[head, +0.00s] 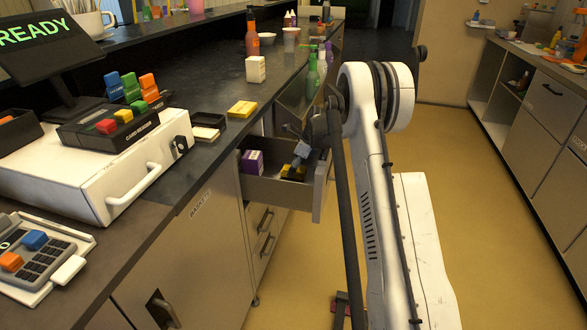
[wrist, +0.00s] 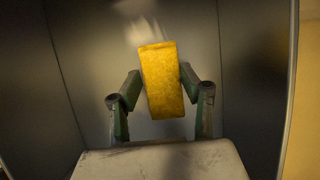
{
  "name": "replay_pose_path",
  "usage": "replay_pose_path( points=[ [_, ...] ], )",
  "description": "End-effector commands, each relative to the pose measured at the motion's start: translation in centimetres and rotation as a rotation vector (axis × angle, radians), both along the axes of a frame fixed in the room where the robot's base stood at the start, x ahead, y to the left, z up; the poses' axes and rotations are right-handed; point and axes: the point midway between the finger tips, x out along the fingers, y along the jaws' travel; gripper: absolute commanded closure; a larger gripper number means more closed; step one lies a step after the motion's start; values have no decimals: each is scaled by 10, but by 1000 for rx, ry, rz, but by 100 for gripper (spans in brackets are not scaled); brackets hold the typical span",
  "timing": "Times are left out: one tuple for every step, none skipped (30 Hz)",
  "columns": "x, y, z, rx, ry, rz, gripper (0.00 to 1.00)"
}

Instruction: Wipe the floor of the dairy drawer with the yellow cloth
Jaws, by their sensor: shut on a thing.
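My gripper (wrist: 162,84) is shut on the yellow cloth (wrist: 162,80), a folded oblong pad upright between its two fingers in the wrist view. In the head view the open drawer (head: 318,188) juts from the counter front. My gripper (head: 297,163) reaches down into it, and the yellow cloth (head: 291,173) shows low inside. The grey drawer floor (wrist: 82,112) lies behind the cloth in the wrist view, with a pale blurred smear (wrist: 140,22) beyond its far end. I cannot tell whether the cloth touches the floor.
A purple box (head: 252,161) stands in the drawer's left part. Another yellow pad (head: 242,109) lies on the counter (head: 214,160) near a white carton (head: 255,69). A card reader (head: 108,128) and several bottles also stand there. Open floor (head: 480,230) lies to the right.

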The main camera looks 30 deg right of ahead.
Motion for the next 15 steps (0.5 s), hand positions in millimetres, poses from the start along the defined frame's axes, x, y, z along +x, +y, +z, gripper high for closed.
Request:
replay_pose_path(
  points=[
    [0,0,-2,0,0,0,92],
    [0,0,-3,0,0,0,92],
    [0,0,-3,0,0,0,92],
    [0,0,-4,0,0,0,92],
    [0,0,-5,0,0,0,92],
    [0,0,-6,0,0,0,92],
    [0,0,-6,0,0,0,92],
    [0,0,-7,0,0,0,92],
    [0,0,-8,0,0,0,92],
    [0,0,-8,0,0,0,92],
    [0,0,-9,0,0,0,92],
    [0,0,-10,0,0,0,92],
    [0,0,-11,0,0,0,92],
    [0,0,-11,0,0,0,92],
    [0,0,-12,0,0,0,92]
  ],
)
